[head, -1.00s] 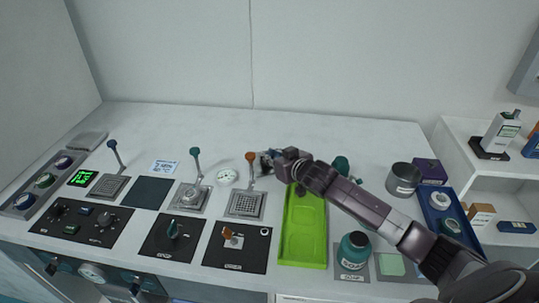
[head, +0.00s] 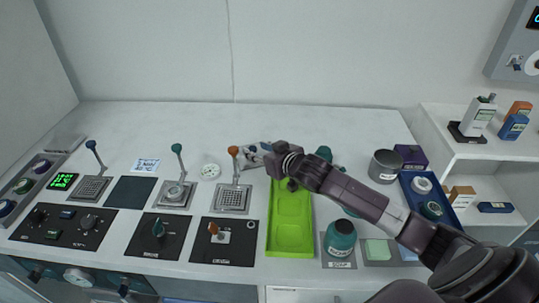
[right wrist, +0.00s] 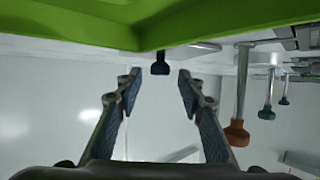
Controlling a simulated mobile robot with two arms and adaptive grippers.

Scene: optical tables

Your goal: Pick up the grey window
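I cannot pick out a grey window for certain. My right gripper (head: 256,151) is over the table behind the green tray (head: 291,240). In the right wrist view the gripper (right wrist: 159,80) is open, its two fingers spread apart. A small dark blue-black piece (right wrist: 160,63) shows between and beyond the fingertips, beside the green tray's edge (right wrist: 150,35); nothing is held. In the head view my right wrist and forearm hide part of the table behind the tray. My left gripper is not in view.
An orange-knobbed lever (head: 233,151) stands just left of the gripper; teal (head: 177,148) and blue (head: 91,145) levers are farther left. A teal jar (head: 340,239), grey pot (head: 384,166) and blue tray (head: 407,181) stand right. The table's back is mostly clear.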

